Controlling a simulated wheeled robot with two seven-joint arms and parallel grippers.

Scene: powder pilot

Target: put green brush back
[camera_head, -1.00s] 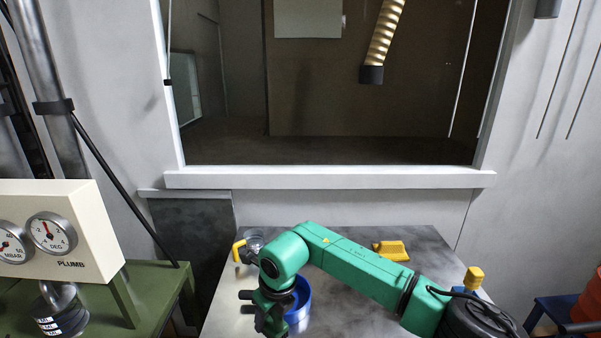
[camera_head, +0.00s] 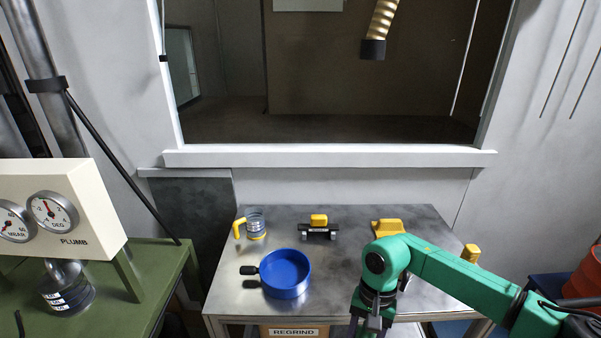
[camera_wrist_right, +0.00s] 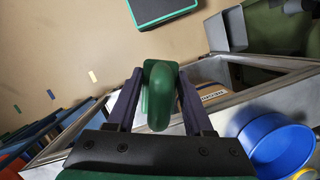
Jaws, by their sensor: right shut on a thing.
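The green brush (camera_wrist_right: 158,98) shows in the right wrist view as a rounded green handle between my fingers; the rest of it is hidden. My right gripper (camera_wrist_right: 160,100) is shut on it. In the head view my right gripper (camera_head: 371,326) points down at the front edge of the metal table, right of the blue pan. The brush cannot be made out there. My left gripper is not in view.
On the metal table (camera_head: 350,262) stand a blue pan (camera_head: 286,272), a jar with a yellow handle (camera_head: 256,226), a black-and-yellow tool (camera_head: 318,226) and yellow pieces (camera_head: 387,226) at the right. A REGRIND bin (camera_head: 294,331) is below. A gauge box (camera_head: 50,215) stands left.

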